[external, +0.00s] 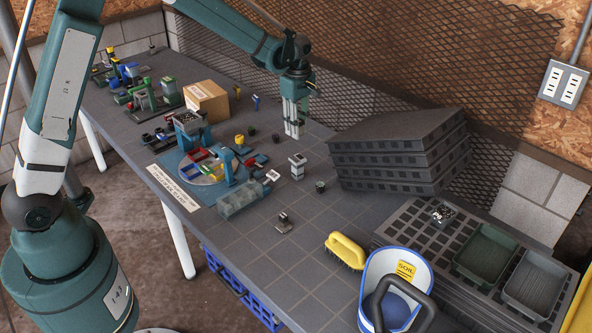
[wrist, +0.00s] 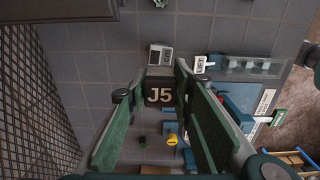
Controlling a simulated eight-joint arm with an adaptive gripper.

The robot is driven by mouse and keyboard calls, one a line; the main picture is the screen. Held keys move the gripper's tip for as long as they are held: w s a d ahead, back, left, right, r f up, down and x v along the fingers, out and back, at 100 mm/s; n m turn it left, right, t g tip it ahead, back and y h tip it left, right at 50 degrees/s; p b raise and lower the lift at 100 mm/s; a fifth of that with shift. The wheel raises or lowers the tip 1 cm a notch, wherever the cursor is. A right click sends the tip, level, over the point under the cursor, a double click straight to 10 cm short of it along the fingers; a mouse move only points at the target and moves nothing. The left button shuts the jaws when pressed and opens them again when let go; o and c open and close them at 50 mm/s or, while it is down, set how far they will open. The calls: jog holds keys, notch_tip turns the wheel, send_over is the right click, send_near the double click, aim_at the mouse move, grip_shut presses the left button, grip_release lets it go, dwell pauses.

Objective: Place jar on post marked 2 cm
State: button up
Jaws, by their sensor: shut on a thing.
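My gripper (external: 293,132) points down over the back of the table, left of the stacked dark trays. In the wrist view its green fingers (wrist: 163,92) are shut on a dark jar (wrist: 160,94) whose face reads "J5". The jar is hard to make out in the external view. In front of the gripper stands a pale, square post-like block (external: 297,167) with a dark top, which also shows in the wrist view (wrist: 160,55).
A blue mixer station (external: 190,185) with coloured bins is left of the gripper, with a grey divided tray (external: 243,198). A cardboard box (external: 206,100) stands behind. Dark stacked trays (external: 395,150) and a mesh wall flank the right. The table's front middle is mostly clear.

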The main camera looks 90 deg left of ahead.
jog(key=shift+f, duration=0.15)
send_over(298, 157)
jog(key=shift+s+d+f, duration=0.1)
jog(key=shift+f, duration=2.9)
jog(key=shift+f+b, duration=0.3)
jog(key=shift+f, duration=1.6)
jog(key=shift+f, duration=0.15)
jog(key=o, duration=0.9)
notch_tip(298, 157, up, 12)
jog(key=shift+r+p, duration=0.2)
jog(key=shift+p, duration=0.15)
